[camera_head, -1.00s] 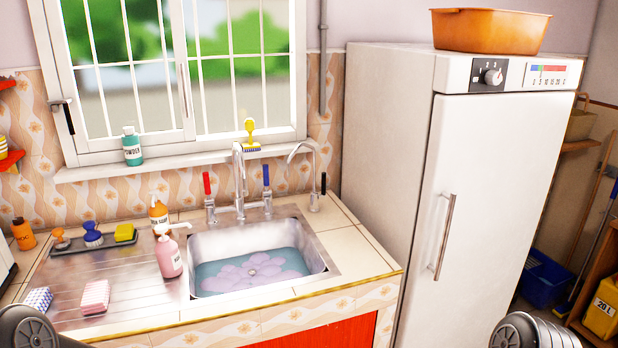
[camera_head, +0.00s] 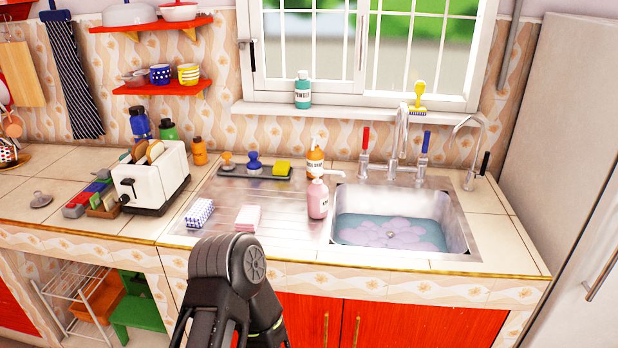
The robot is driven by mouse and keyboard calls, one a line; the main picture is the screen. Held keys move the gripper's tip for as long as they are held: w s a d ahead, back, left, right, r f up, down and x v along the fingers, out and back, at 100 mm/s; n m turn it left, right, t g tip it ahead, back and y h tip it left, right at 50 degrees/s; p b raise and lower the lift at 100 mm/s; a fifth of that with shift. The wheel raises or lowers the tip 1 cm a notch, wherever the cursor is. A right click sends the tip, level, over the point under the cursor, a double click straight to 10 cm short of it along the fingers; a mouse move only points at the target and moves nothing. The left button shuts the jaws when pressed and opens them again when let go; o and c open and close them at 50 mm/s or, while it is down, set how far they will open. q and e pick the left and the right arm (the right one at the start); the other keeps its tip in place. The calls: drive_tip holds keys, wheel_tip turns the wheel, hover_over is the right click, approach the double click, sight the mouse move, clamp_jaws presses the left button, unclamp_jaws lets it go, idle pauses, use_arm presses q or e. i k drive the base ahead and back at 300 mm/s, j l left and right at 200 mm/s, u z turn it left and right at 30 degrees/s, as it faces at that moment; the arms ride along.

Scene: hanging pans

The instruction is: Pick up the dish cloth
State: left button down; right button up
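Two small folded cloths lie on the steel drainboard left of the sink. One is a blue-and-white patterned cloth (camera_head: 199,212), the other a pink cloth (camera_head: 247,218) to its right. A dark striped cloth (camera_head: 72,80) hangs on the wall at the upper left. I cannot tell which of these is the dish cloth. A black jointed part of one of my arms rises at the bottom centre, in front of the counter and below the pink cloth. No gripper fingertips show clearly, and my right arm is out of view.
The sink (camera_head: 455,232) holds water. A pink soap bottle (camera_head: 318,198) stands at its left edge. A white toaster (camera_head: 150,178) stands on the counter to the left, beside colored boxes (camera_head: 88,195). Red cabinet doors (camera_head: 380,318) are below. A white fridge (camera_head: 555,130) bounds the right.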

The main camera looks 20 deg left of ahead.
sight(248, 218)
drive_tip(key=u, duration=1.2)
drive_tip(key=i+j, duration=0.2)
drive_tip(key=j, duration=0.15)
drive_tip(key=i+j, duration=0.2)
drive_tip(key=j, duration=0.15)
drive_tip(key=i+j, duration=0.2)
drive_tip(key=j, duration=0.15)
drive_tip(key=z, duration=1.2)
